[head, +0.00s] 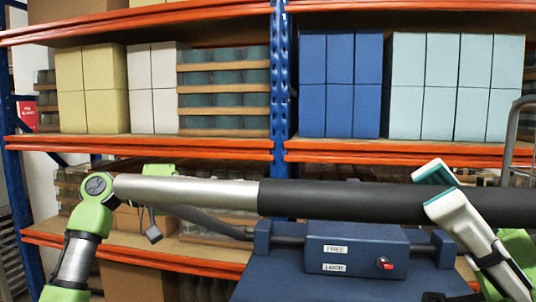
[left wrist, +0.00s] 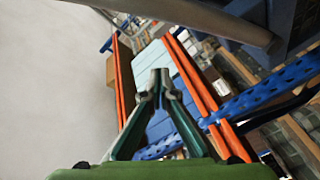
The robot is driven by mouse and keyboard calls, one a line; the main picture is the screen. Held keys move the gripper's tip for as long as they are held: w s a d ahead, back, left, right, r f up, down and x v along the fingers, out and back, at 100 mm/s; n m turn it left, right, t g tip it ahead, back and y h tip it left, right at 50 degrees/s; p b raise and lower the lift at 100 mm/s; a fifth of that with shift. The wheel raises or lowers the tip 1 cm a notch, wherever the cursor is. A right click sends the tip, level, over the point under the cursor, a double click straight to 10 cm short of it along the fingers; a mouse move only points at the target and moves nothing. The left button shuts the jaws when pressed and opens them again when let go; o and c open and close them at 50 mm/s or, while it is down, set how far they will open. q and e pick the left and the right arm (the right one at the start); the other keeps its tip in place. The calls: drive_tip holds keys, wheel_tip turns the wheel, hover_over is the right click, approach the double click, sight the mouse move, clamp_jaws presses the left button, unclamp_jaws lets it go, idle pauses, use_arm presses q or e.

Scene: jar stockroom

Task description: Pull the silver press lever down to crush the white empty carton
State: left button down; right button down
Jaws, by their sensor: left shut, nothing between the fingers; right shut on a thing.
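The press lever (head: 190,192) is a silver bar with a thick black grip (head: 345,201), lying nearly level across the front of the head view. The blue press housing (head: 345,262) is below and behind it, with FREE and LOCK labels and a red switch (head: 385,264). My right gripper (head: 441,190) is shut on the black grip, right of the housing. My left gripper shows in the left wrist view (left wrist: 160,76), its fingertips together and empty. In the head view I cannot make out its fingers. I cannot identify the white empty carton inside the press.
Orange and blue shelving (head: 278,85) stands behind, with yellow, white (head: 152,82), blue (head: 340,84) and pale blue cartons (head: 457,86) on it. My left arm is beside the lever's left end. A grey bar (left wrist: 215,18) crosses the top of the left wrist view.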

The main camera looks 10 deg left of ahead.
use_arm(q)
drive_tip(key=s+d+r+m+g+h, duration=0.1)
drive_tip(key=s+r+m+g, duration=0.15)
drive_tip(key=s+r, duration=0.3)
drive_tip(key=s+d+r+m+g, duration=0.2)
drive_tip(key=s+r+m, duration=0.1)
drive_tip(key=s+r, duration=0.25)
drive_tip(key=m+g+y, duration=0.2)
drive_tip(key=m+g, duration=0.2)
drive_tip(key=m, duration=0.2)
approach(268, 184)
drive_tip(key=w+r, duration=0.1)
drive_tip(key=r, duration=0.1)
drive_tip(key=shift+m, duration=0.25)
drive_tip(key=x, duration=0.9)
drive_tip(key=shift+d+f, duration=0.15)
drive_tip(key=shift+d, duration=0.25)
